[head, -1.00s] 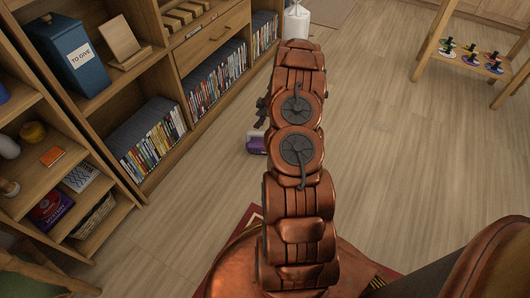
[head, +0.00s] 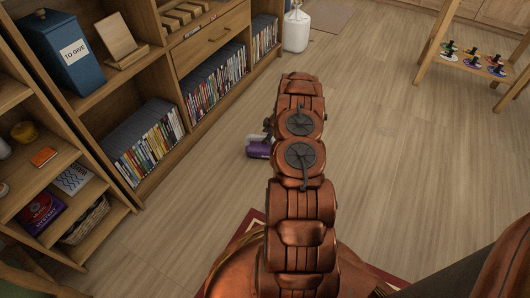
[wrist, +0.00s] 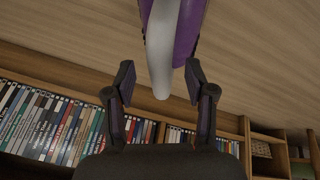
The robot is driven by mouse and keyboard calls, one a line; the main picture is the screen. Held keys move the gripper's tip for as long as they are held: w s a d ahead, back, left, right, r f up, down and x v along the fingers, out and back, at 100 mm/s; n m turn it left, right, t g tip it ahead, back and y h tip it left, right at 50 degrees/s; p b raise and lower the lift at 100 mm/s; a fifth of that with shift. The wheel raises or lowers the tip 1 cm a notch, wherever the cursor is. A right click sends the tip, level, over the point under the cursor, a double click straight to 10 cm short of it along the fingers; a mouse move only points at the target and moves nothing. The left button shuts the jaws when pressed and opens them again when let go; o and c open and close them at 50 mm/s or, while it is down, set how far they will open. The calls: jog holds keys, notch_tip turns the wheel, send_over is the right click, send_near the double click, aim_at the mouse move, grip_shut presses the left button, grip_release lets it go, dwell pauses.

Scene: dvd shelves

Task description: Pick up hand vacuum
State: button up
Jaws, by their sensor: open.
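The hand vacuum (head: 259,147) lies on the wooden floor, a purple and grey-white body partly hidden behind my arm in the head view. In the wrist view the purple hand vacuum (wrist: 190,32) comes in from the top, with its pale grey curved part (wrist: 161,50) pointing down between my fingers. My gripper (wrist: 160,82) is open, with one dark finger on each side of the grey part. Gaps show between the fingers and the vacuum. In the head view my gripper is mostly hidden behind my arm.
A wooden shelf unit with rows of DVDs (head: 147,143) runs along the left, holding a blue "TO GIVE" box (head: 69,52). A small wooden rack (head: 474,58) stands far right. The floor (head: 400,150) on the right is clear.

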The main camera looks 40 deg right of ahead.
jog(key=x, duration=0.2)
jog(key=shift+w+f, duration=0.1)
jog(key=shift+f, duration=0.15)
jog(key=shift+r, duration=0.1)
grip_shut()
